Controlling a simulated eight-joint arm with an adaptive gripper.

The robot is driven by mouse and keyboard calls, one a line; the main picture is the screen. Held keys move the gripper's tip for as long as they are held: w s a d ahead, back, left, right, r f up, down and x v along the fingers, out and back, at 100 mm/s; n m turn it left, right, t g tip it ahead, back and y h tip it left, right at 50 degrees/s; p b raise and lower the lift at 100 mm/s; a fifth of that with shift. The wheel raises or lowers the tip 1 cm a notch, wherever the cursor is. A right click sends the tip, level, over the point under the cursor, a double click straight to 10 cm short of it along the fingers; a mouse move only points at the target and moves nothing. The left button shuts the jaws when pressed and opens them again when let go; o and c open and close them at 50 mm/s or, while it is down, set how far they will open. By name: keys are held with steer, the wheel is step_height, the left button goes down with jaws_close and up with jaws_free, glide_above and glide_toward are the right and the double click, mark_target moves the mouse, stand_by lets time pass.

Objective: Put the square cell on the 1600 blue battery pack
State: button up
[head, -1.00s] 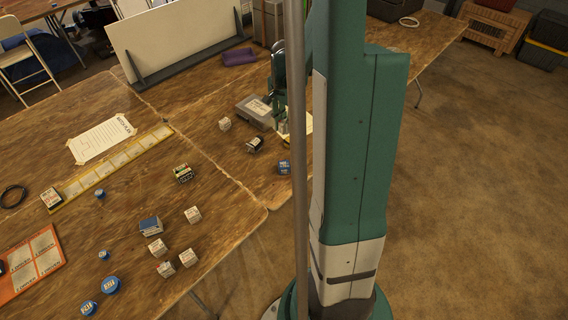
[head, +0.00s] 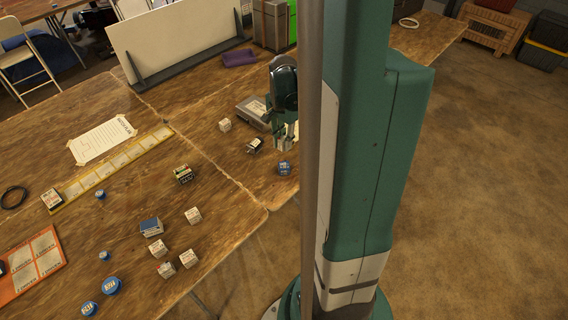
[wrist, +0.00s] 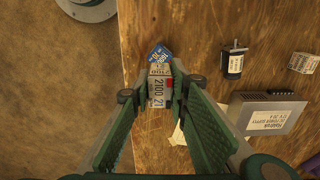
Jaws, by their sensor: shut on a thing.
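My gripper (wrist: 162,92) is shut on a pale square cell (wrist: 160,94) marked "2100" in the wrist view. A finger stands on each side of it. In the head view my gripper (head: 285,142) is near the table's right edge, and I cannot make out the cell there. A blue battery pack (wrist: 160,54) lies just beyond the held cell in the wrist view. It also shows just in front of my gripper in the head view (head: 285,168). Its label is too small to read surely. I cannot tell whether cell and pack touch.
A dark motor (wrist: 234,62), a grey power supply (wrist: 250,112) and a white cube (wrist: 303,62) are right of the pack in the wrist view. Several cubes and blue packs (head: 112,286) lie on the near table (head: 60,222). The table edge is close to my gripper.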

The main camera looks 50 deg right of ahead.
steer(key=b, duration=0.1)
glide_above(284, 164)
steer(key=shift+f, duration=2.9)
steer(key=shift+f+b, duration=0.45)
steer(key=shift+f, duration=1.6)
steer(key=shift+a+f, duration=0.1)
steer(key=shift+f, duration=0.05)
steer(key=o, duration=0.9)
steer(key=shift+o, duration=0.2)
steer(key=shift+r+p, duration=1.1)
steer(key=shift+r, duration=5.05)
